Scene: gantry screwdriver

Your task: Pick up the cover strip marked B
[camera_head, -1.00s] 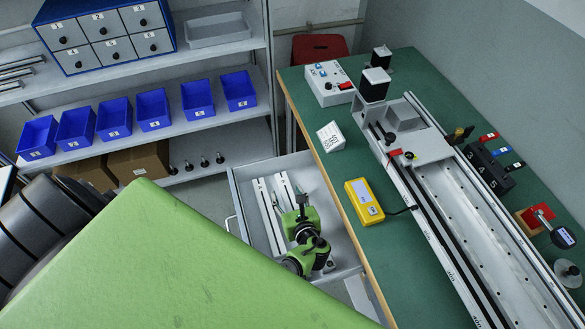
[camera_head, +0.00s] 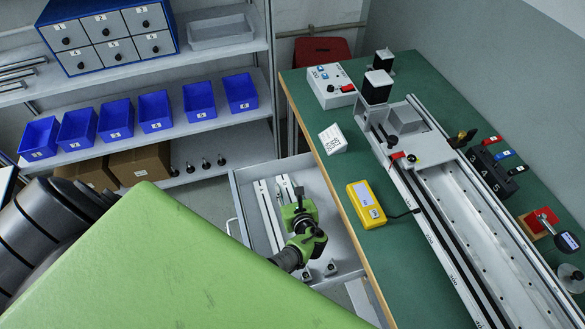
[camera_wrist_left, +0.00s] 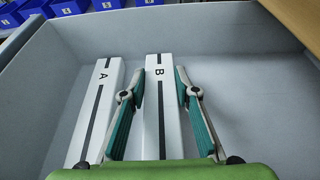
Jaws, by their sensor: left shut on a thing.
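The white cover strip marked B (camera_wrist_left: 153,102) lies in the grey drawer with a dark stripe along it. My right gripper is not in view.
The drawer's (camera_head: 234,190) walls surround the strips, with free floor right of B. The green bench (camera_head: 350,165) stands to the right, bearing a yellow device (camera_head: 366,204) and the gantry rail (camera_head: 440,225). Shelves with blue bins (camera_head: 156,110) stand at the left.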

